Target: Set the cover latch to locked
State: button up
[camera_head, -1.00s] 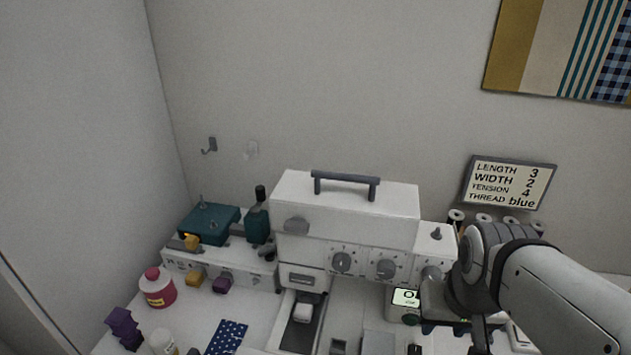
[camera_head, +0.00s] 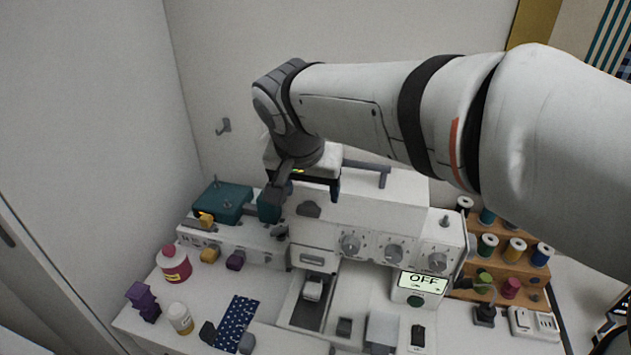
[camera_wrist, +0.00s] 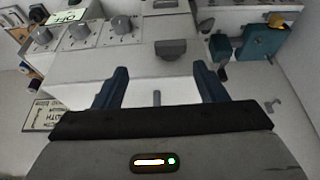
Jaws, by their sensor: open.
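A white sewing machine (camera_head: 385,205) stands at the back of the table. A grey latch-like piece (camera_head: 309,209) sits on the upper left of its front. It also shows in the wrist view (camera_wrist: 171,49), beyond the fingertips and apart from them; no lock marking is readable on it. My gripper (camera_head: 305,193) is above the left end of the machine, pointing down. In the wrist view my gripper (camera_wrist: 160,76) is open and empty, its two dark blue fingers wide apart. My gripper and wrist hide part of the machine's top left.
A grey carry handle (camera_head: 365,168) rises from the machine top. Dials (camera_head: 394,252) line its front. A teal box (camera_head: 222,201) stands to the left and a spool rack (camera_head: 500,262) to the right. A display (camera_head: 423,281) reads OFF.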

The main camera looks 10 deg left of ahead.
aim_at(307, 209)
jog(key=x, duration=0.2)
jog(key=a+x, duration=0.1)
jog(key=x, duration=0.4)
jog(key=shift+w+a+f+p, duration=0.15)
jog(key=shift+a+p, duration=0.1)
jog(key=shift+p, duration=0.05)
jog(key=c, duration=0.9)
jog(key=shift+a, duration=0.15)
jog(key=shift+c, duration=0.4)
